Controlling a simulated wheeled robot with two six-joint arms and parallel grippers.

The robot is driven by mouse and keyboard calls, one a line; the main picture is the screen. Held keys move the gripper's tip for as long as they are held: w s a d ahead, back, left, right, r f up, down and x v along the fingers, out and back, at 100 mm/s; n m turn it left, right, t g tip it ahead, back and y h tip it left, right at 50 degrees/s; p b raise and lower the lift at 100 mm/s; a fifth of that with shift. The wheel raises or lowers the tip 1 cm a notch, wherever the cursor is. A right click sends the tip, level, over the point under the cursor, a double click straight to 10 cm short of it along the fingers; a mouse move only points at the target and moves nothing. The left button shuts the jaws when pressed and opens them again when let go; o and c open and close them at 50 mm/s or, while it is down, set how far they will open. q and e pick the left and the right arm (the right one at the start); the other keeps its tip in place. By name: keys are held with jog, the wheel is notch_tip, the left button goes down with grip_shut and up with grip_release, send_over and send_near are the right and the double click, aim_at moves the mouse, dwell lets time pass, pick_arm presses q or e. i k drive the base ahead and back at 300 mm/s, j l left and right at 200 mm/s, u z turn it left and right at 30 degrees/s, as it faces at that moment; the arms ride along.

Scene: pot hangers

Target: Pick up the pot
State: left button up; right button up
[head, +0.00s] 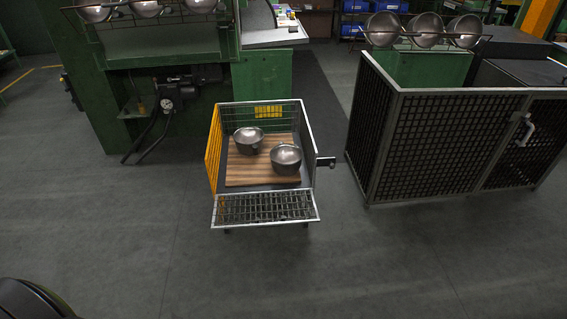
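Two grey metal pots sit in a wire-sided cart (213,160) in the middle of the head view. One pot (248,139) is at the back left, and the other pot (286,160) is nearer and to the right. Both rest on a striped wooden board (246,176) on the cart's floor and look upright. I cannot tell which pot the task means. Neither of my grippers is in view.
Racks at the upper left (146,8) and upper right (423,38) each hold several metal bowls or pots. A black mesh enclosure (440,140) stands on the right. Green machinery (160,60) stands at the back left. The grey floor (300,275) before the cart is clear.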

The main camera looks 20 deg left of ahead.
aim_at(286, 158)
jog(key=i+u, duration=0.15)
jog(key=u, duration=0.3)
jog(key=i+l+u, duration=0.1)
jog(key=u, duration=0.3)
